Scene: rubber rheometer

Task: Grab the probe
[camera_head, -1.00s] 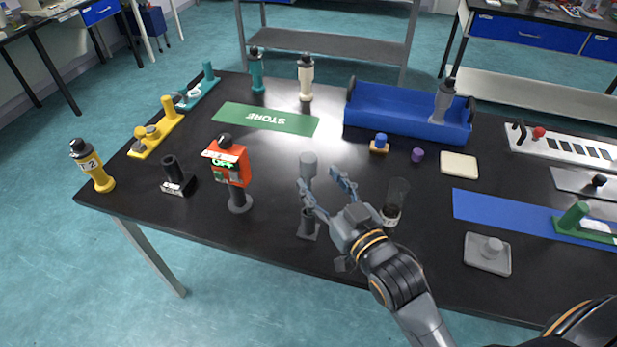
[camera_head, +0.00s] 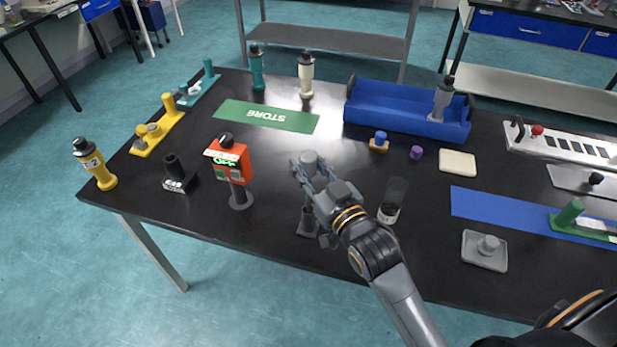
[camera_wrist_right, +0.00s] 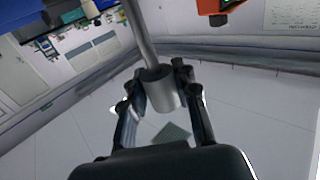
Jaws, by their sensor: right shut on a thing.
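The probe (camera_head: 309,157) is a grey piece with a cylindrical head, upright above a dark grey stand (camera_head: 306,226) near the table's front edge. My right gripper (camera_head: 311,170) is shut on the probe's head, with its fingers on either side. In the right wrist view the grey head (camera_wrist_right: 161,92) sits between the two fingers (camera_wrist_right: 160,100), and a thin rod runs from it. The gripper hides part of the probe's lower shaft and the stand top, so I cannot tell whether the probe is still seated. My left gripper is not in view.
An orange meter (camera_head: 228,160) stands left of the stand. A clear beaker (camera_head: 390,207) with dark contents stands close on the right. Bare black table lies between the probe and the mat.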

